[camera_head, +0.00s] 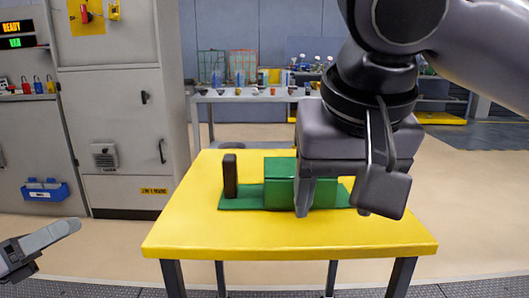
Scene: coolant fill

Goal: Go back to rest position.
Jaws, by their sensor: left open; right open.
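My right gripper (342,205) hangs in front of the yellow table (215,235), fingers pointing down and spread apart. Nothing shows between its fingers except the green box behind. A green box (280,182) stands on a darker green base (245,203) on the table; its right part is hidden by my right gripper. I cannot tell whether the gripper touches the box. A dark brown upright piece (230,176) stands at the left end of the base. My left gripper (45,240) is at the lower left edge, open, partly out of frame, away from the table.
Grey cabinets (115,115) stand at the left, with a blue bin (45,190) low on one. A bench (255,97) with small items is behind the table. The floor right of the table is clear.

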